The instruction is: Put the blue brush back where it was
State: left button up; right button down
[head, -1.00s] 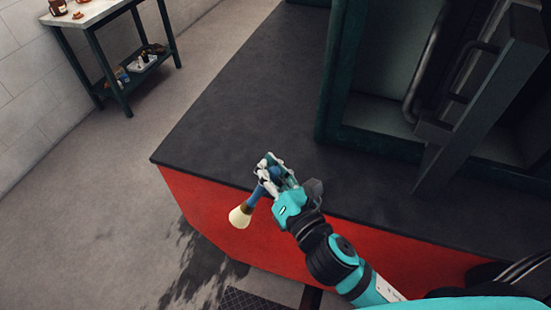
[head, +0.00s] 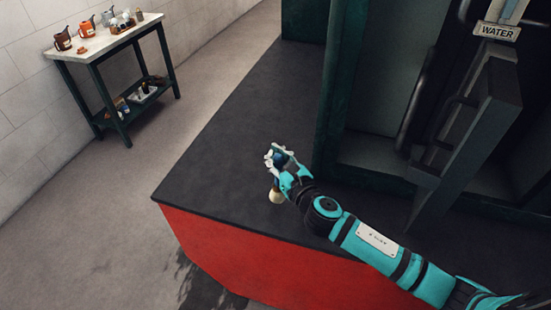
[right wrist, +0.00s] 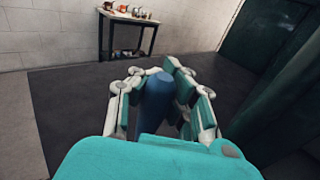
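The brush has a blue handle and cream bristles (head: 276,197). My right gripper (head: 277,154) is closed around its blue handle, with the bristles hanging below the fingers. The gripper and brush are over the dark top of the red-sided platform (head: 225,150), near its front edge; I cannot tell whether the bristles touch it. In the right wrist view the blue handle (right wrist: 152,103) stands between the two fingers of the gripper (right wrist: 150,78), and the bristles are hidden. My left gripper is not in view.
A pale-topped table (head: 105,39) with jugs, cups and a lower shelf stands by the wall at upper left. A dark green cab wall (head: 340,90) and an open panel with a WATER sign (head: 497,31) stand at right. The platform's left part is clear.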

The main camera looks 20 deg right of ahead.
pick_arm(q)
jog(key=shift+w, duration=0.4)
pick_arm(e)
jog(key=f, duration=0.1)
jog(key=w+f, duration=0.1)
jog(key=f, duration=0.1)
jog(key=shift+w+d+f, duration=0.2)
jog(key=shift+f, duration=0.1)
jog(key=shift+f, duration=0.1)
jog(key=c, duration=1.5)
grip_release()
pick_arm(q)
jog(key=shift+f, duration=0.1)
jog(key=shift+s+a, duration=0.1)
